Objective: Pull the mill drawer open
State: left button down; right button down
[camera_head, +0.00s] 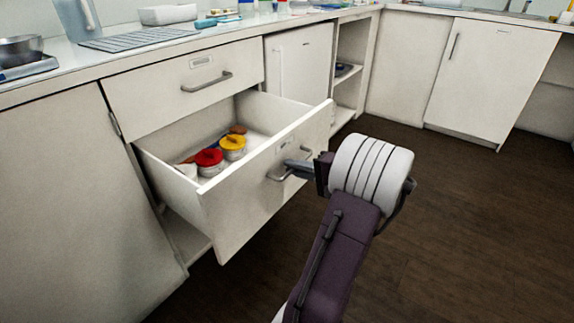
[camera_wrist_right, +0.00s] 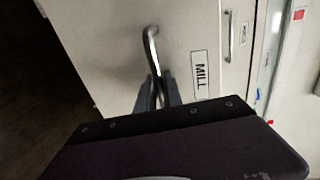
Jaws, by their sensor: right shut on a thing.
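The mill drawer (camera_head: 245,205) is a cream drawer pulled well out from the cabinet below the counter. Inside it are a red-lidded tub (camera_head: 209,160), a yellow-lidded tub (camera_head: 233,145) and some small brown items. My right gripper (camera_head: 290,170) is at the drawer front, shut on its grey bar handle (camera_head: 275,177). In the right wrist view the fingers (camera_wrist_right: 158,92) close around the handle (camera_wrist_right: 150,50), beside a label reading MILL (camera_wrist_right: 200,70). The fingers hide part of the handle. My left gripper is not in view.
A shut drawer (camera_head: 190,85) with its own handle is directly above. The counter (camera_head: 100,62) carries a scale, a grey mat and a white box. A white fridge-like door (camera_head: 300,62) and open shelves (camera_head: 348,70) stand to the right. Dark floor (camera_head: 460,220) is clear at the right.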

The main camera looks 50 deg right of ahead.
jog(key=shift+s, duration=0.1)
jog(key=c, duration=1.5)
grip_release()
jog(key=shift+s+r, duration=0.1)
jog(key=shift+s, duration=0.1)
jog(key=p+v, duration=0.5)
jog(key=v, duration=0.3)
jog(key=shift+s, duration=0.35)
